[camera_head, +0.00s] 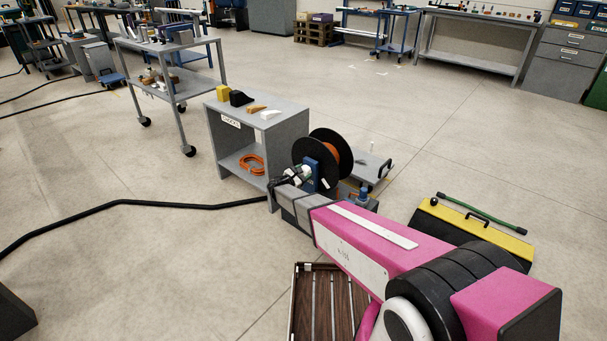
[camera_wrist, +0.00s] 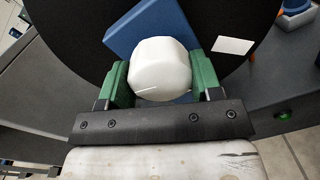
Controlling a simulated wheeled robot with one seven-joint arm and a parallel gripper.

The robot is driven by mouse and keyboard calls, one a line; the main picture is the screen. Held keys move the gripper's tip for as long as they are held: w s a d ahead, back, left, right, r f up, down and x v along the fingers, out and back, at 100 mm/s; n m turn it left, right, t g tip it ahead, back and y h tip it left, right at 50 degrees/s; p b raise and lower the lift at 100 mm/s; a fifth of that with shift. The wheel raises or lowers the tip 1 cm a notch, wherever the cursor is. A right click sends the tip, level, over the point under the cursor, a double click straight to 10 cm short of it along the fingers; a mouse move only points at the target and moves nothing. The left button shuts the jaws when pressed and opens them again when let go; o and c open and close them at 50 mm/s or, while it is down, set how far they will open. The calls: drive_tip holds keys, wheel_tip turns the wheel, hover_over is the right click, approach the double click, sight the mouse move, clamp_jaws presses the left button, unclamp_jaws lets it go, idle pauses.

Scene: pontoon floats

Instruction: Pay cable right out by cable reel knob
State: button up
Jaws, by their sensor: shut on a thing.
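The cable reel (camera_head: 331,160) has black round flanges with orange cable wound between them, and it stands on a blue bracket. In the wrist view its black flange (camera_wrist: 70,40) fills the back, with a blue bracket part (camera_wrist: 150,28) in front. The white faceted knob (camera_wrist: 160,70) sits between the green fingers of my gripper (camera_wrist: 160,84), which are shut on its two sides. In the head view my gripper (camera_head: 293,174) is at the reel's near left side, and the knob is hard to make out there. A white label (camera_wrist: 233,45) is on the flange.
A grey shelf unit (camera_head: 285,135) stands left of the reel, with small blocks on top and an orange cable coil (camera_head: 252,164) below. A yellow and black case (camera_head: 475,235) and a slatted wooden crate (camera_head: 297,320) lie nearby. A black cable (camera_head: 120,203) crosses the open floor.

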drive_tip(key=shift+m, duration=1.5)
drive_tip(key=o, duration=0.9)
drive_tip(key=shift+s, duration=0.1)
drive_tip(key=v, duration=1)
drive_tip(key=shift+s+a, duration=0.25)
